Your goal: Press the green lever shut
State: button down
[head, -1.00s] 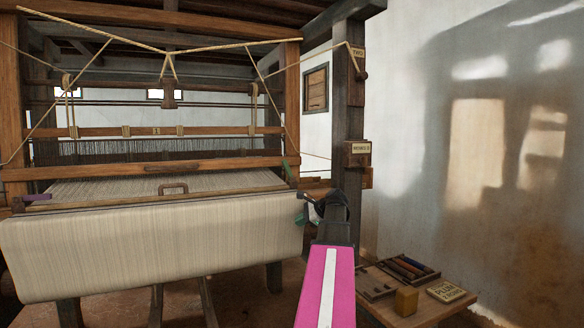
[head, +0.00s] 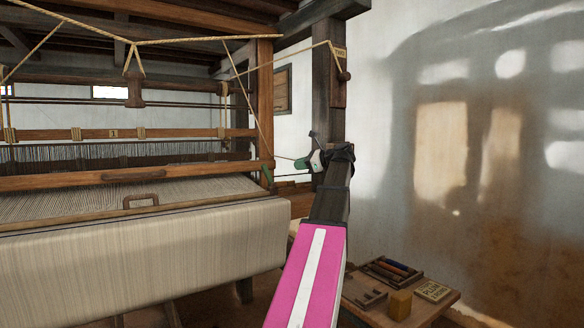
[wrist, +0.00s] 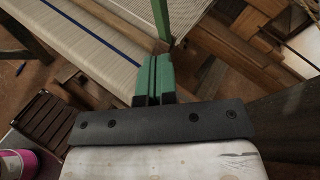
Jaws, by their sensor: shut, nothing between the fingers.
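The green lever (head: 267,175) stands at the right end of the loom's front beam, beside the cloth, in the head view. In the wrist view the lever (wrist: 161,18) is a green upright bar just beyond the fingertips, at the cloth's right edge. My gripper (wrist: 153,58) is shut, its green fingers side by side with nothing between them. I cannot tell whether the fingertips touch the lever.
The loom's cream cloth (head: 150,255) and front beam (head: 90,223) fill the left. A dark post (head: 328,95) stands behind my arm. A low table (head: 440,305) at lower right holds a tray of spools (head: 393,270), a yellow block (head: 400,303) and a sign (head: 433,291).

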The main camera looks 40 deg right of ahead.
aim_at(267, 172)
jog(key=x, duration=1.2)
jog(key=shift+a+n, duration=0.3)
jog(key=shift+n, duration=0.1)
jog(key=a+n+h, duration=0.1)
jog(key=a+f+n+g+h, duration=0.1)
jog(key=h, duration=0.1)
jog(key=shift+w+a+n+g, duration=0.1)
jog(key=shift+a+n+g, duration=0.2)
jog(key=shift+n, duration=0.1)
jog(key=a+f+n+h, duration=0.1)
jog(key=h, duration=0.1)
jog(key=a+f+n+g+h, duration=0.1)
jog(key=f+n+h, duration=0.1)
jog(key=shift+w, duration=0.15)
jog(key=shift+f, duration=0.1)
jog(key=shift+f, duration=0.15)
dwell(0.5)
